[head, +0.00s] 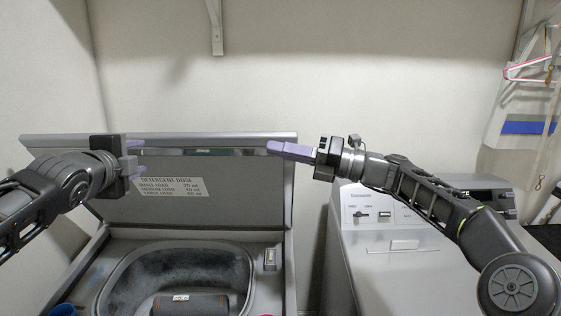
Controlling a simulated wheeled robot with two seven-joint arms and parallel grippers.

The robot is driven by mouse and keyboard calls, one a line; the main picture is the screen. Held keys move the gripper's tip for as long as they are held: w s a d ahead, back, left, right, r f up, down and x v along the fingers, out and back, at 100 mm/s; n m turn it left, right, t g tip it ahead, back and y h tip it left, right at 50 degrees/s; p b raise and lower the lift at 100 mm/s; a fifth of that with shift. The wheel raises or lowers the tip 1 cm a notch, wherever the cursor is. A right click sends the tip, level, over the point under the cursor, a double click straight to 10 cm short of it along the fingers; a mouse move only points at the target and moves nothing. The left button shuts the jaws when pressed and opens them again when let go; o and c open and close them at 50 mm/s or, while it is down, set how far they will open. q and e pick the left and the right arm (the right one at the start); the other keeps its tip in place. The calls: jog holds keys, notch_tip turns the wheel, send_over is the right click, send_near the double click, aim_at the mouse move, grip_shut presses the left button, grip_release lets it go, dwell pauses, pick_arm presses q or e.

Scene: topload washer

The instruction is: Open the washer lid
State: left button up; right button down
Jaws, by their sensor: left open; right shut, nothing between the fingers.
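The washer (264,284) stands at the lower left in the head view. Its grey lid (240,187) is raised and stands upright at the back, with a detergent dose label (171,187) on its inner face. The drum opening (128,280) shows below it. My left gripper (136,158) is open and empty, in front of the left part of the lid. My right gripper (272,147) is shut and empty, with its purple fingertips in front of the lid's upper right part. I cannot tell whether either gripper touches the lid.
A second machine (395,270) with a control panel (378,212) stands to the right, below my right arm. A wall bracket (216,30) is above the lid. Clothes hangers (530,70) hang at the upper right. A dark labelled roll-shaped part (190,303) lies in the drum opening.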

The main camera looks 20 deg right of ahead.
pick_arm(q)
jog(key=v, duration=1.2)
jog(key=a+f+n+g+y, duration=0.25)
jog(key=a+f+n, duration=0.3)
jog(key=f, duration=0.65)
jog(key=a+f+n+g+y, duration=0.1)
jog(key=a+f+n+g, duration=0.35)
jog(key=f, duration=0.85)
jog(key=s+f+n+g, duration=0.1)
jog(key=s+f+n, duration=0.25)
jog(key=f, duration=0.85)
jog(key=s+f+n+g, duration=0.25)
jog(key=s+f, duration=0.25)
jog(key=f, duration=0.6)
jog(key=s+d+f+n+g+h, duration=0.1)
jog(key=s+d+f+n, duration=0.3)
jog(key=s+f, duration=0.6)
jog(key=s+d+f+n+g+h, duration=0.1)
jog(key=s+d+f+n, duration=0.3)
jog(key=s+f, duration=0.7)
jog(key=s+d+g, duration=0.1)
jog(key=s+d, duration=0.1)
jog(key=shift+s+d, duration=0.15)
jog(key=shift+s, duration=0.15)
